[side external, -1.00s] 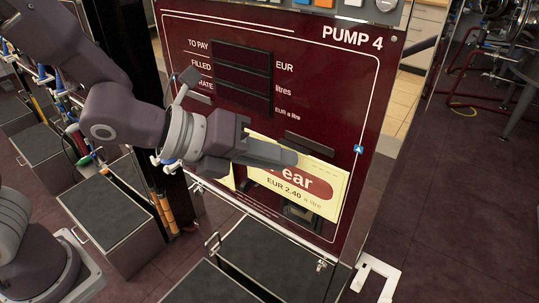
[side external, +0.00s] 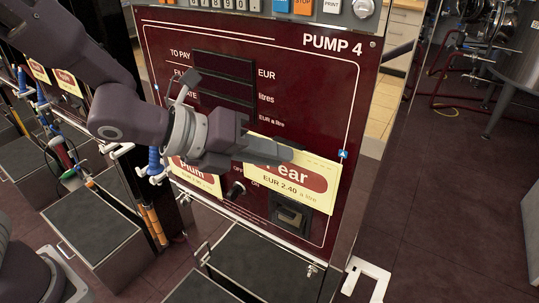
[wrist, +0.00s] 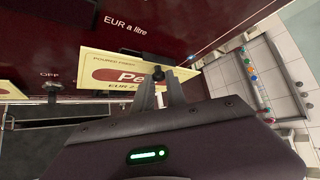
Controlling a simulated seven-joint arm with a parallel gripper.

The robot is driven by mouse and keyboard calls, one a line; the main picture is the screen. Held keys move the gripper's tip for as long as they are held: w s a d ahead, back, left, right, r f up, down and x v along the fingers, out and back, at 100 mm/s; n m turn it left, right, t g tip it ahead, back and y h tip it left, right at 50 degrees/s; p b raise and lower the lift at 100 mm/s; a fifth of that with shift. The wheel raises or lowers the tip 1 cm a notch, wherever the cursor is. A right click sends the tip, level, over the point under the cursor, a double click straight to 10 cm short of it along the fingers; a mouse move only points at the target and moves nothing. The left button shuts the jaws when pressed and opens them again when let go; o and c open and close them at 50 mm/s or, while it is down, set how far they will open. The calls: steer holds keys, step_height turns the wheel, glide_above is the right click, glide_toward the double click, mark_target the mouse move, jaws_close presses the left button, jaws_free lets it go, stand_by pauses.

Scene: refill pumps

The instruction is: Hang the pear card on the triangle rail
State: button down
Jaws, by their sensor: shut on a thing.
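The pear card (side external: 295,185) is a cream card with a red oval reading "ear" and "EUR 2.40 a litre". My gripper (side external: 280,153) is shut on its upper edge and covers the first letter. In the wrist view, the fingers (wrist: 159,88) overlap the card (wrist: 105,72), which reads "Pe". The card is in front of the maroon pump panel; I cannot tell whether it touches it. A small blue triangle marker (side external: 343,155) sits by the card's upper right corner. The triangle rail itself is not visible, likely hidden behind the card.
A plum card (side external: 197,178) is on the panel at left, partly behind my gripper. Dark bins (side external: 258,262) stand below. Free room lies right of the pump.

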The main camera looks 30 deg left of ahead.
mark_target(285, 173)
steer(key=shift+w, duration=1.1)
steer(key=shift+s+f, duration=0.1)
steer(key=shift+f, duration=0.65)
stand_by(0.3)
steer(key=c, duration=1.3)
jaws_free()
